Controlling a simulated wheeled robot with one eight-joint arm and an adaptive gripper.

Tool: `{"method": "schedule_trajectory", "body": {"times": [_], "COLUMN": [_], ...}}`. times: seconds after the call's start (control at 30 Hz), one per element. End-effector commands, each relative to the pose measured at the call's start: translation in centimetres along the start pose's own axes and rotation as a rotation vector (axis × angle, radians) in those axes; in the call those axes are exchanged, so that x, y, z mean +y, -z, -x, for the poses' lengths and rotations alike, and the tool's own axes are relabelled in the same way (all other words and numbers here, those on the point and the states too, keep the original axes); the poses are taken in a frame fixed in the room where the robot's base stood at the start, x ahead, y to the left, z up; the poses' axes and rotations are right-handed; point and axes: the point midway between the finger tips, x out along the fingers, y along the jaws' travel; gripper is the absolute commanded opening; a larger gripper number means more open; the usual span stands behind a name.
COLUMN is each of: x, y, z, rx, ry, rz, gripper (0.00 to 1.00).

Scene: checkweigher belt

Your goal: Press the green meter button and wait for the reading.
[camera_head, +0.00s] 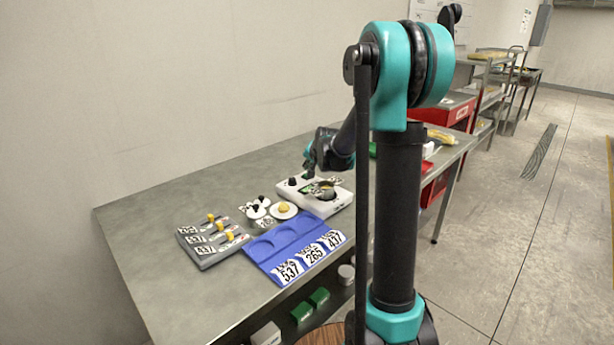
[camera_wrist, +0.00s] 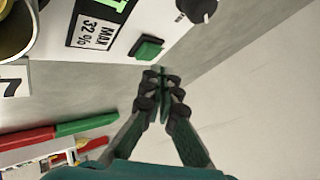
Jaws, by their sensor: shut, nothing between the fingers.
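The meter is a white box on the steel bench; it shows in the head view (camera_head: 331,206) and fills the upper left of the wrist view (camera_wrist: 60,80). Its square green button (camera_wrist: 148,47) is at the upper middle of the wrist view, beside a "MAX 32 %" label and part of a green display (camera_wrist: 110,4). My gripper (camera_wrist: 160,78) is shut and empty, its fingertips just below the button in the picture. I see a gap between them in the picture but cannot tell the height. In the head view my gripper (camera_head: 309,163) is over the meter's back edge.
A black knob (camera_wrist: 198,10) and a metal cup (camera_wrist: 12,35) are on the meter. A blue tray (camera_head: 262,251) with numbered cards, white dishes (camera_head: 283,211) and a grey rack (camera_head: 205,258) stand left of it. The bench's left end is clear.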

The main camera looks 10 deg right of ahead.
Motion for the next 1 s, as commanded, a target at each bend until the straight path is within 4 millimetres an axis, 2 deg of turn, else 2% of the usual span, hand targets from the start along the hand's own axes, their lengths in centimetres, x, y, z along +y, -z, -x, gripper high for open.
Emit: {"method": "schedule_trajectory", "body": {"times": [0.6, 1.0], "x": [-2.4, -2.5], "y": [2.4, 2.5], "z": [3.3, 3.5], "rx": [0.000, 0.000], "ry": [0.000, 0.000], "rz": [0.000, 0.000], "gripper": [0.00, 0.00]}}
